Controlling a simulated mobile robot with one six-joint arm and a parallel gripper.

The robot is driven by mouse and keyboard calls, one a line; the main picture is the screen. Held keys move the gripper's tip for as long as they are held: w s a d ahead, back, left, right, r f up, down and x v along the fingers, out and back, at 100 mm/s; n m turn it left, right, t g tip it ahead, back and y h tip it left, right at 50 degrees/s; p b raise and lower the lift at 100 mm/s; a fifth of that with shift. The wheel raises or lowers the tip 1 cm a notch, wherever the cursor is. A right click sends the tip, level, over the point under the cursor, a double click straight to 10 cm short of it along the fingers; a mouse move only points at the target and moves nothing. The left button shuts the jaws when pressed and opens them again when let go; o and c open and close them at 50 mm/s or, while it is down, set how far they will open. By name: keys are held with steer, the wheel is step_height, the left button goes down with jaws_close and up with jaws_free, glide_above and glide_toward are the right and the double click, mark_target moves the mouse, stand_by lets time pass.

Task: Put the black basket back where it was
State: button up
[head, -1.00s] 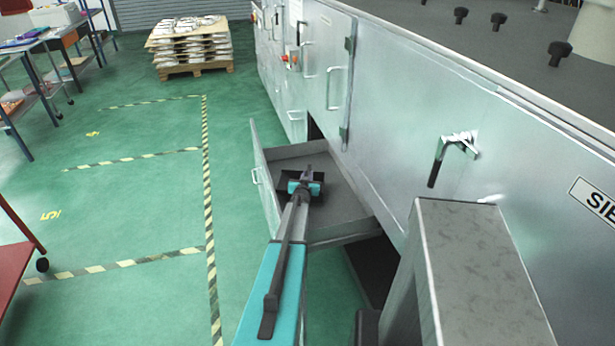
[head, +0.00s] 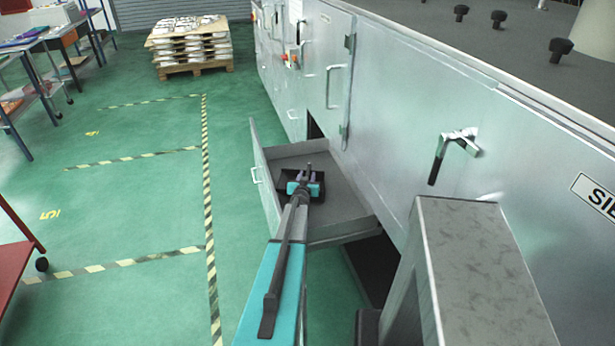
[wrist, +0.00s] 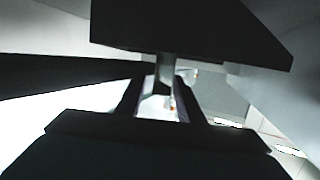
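The black basket (head: 285,187) is in the pulled-out grey drawer (head: 350,205), towards its left side in the head view. My gripper (head: 308,172) is over the basket and hides its middle. Its two fingers show slightly apart, with light between them. In the wrist view the fingers (wrist: 165,95) stand in the middle with a bright gap between them. Large dark shapes above and to the left there are probably parts of the basket, too dark to make out. Whether the basket rests fully on the drawer floor is hard to tell.
The drawer front (head: 262,180) stands out over the green floor. The metal machine housing (head: 400,110) rises close on the right. A pallet with stacked bags (head: 188,45) stands far back, and work tables (head: 40,50) stand at the left. The floor left of the drawer is clear.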

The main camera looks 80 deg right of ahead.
steer(key=b+v, duration=0.1)
steer(key=v, duration=0.4)
steer(key=shift+a+r, duration=0.1)
steer(key=shift+a, duration=0.25)
stand_by(0.8)
